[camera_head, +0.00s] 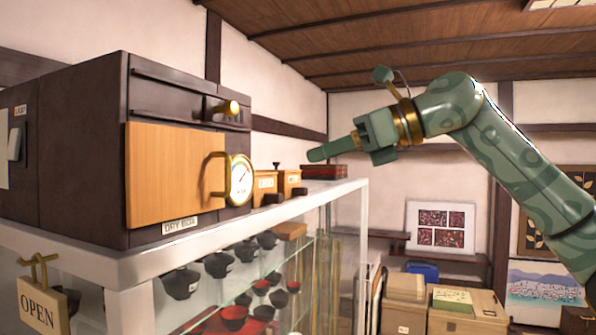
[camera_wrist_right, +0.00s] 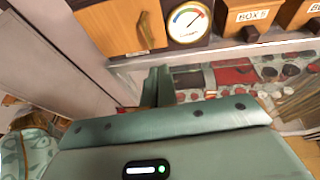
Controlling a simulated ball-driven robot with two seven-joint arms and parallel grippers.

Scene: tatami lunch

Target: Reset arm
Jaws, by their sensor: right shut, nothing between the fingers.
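My right arm comes in from the right in the head view, green with a gold band at the wrist. Its gripper (camera_head: 318,154) points left, held in the air in front of the cabinet top, with its fingers together and empty. In the right wrist view the shut fingers (camera_wrist_right: 158,86) show below the dial, apart from everything. My left gripper is not in view.
A dark dry box (camera_head: 165,100) with a wooden door, brass handle and dial (camera_head: 239,180) stands on a white-framed glass cabinet (camera_head: 345,188) holding several bowls. Small labelled boxes (camera_head: 265,183) sit beside it. Cardboard boxes (camera_head: 466,311) stand at the back right.

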